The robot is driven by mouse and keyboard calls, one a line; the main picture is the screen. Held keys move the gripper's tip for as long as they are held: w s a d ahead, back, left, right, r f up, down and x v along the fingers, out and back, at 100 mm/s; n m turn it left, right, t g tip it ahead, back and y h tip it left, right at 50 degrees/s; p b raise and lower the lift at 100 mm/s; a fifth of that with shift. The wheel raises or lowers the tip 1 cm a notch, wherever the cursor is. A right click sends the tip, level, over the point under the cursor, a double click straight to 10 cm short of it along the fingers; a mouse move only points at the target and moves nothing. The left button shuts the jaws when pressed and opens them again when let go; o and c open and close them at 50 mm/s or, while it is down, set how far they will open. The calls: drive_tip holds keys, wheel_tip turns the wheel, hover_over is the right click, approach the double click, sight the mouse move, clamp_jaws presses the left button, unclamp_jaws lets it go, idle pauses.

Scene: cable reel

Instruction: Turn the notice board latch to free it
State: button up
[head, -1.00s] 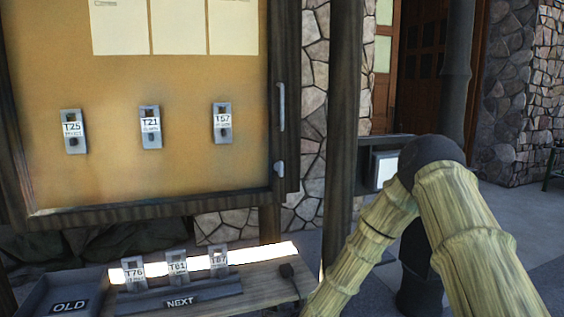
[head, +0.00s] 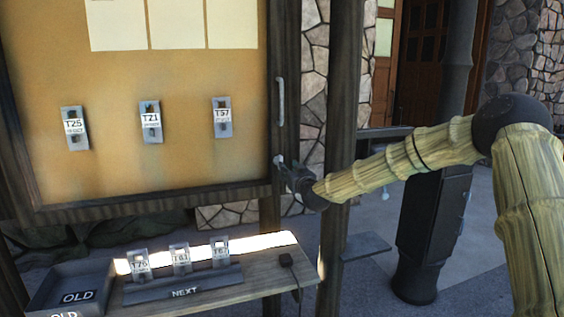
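The notice board (head: 185,165) fills the left of the head view, with a dark wooden frame. A long grey handle (head: 281,101) stands upright on its right frame. The small grey latch (head: 279,160) sits below that handle, near the frame's lower right corner, and is partly hidden by my gripper. My gripper (head: 290,172) is dark and small in this view, right at the latch. Whether it touches the latch, and whether its fingers are open or shut, I cannot tell.
Three tags, T25 (head: 74,128), T21 (head: 151,122) and T57 (head: 222,117), hang on the board. Below, a wooden shelf (head: 262,275) bears a NEXT rack (head: 184,292) with three tags and an OLD tray (head: 77,297). A dark post (head: 341,120) stands right of the board.

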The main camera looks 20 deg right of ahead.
drive_tip(key=w+p, duration=0.3)
drive_tip(key=w, duration=0.5)
drive_tip(key=shift+a, duration=0.2)
drive_tip(key=shift+w, duration=0.1)
drive_tip(key=shift+c, duration=0.2)
clamp_jaws()
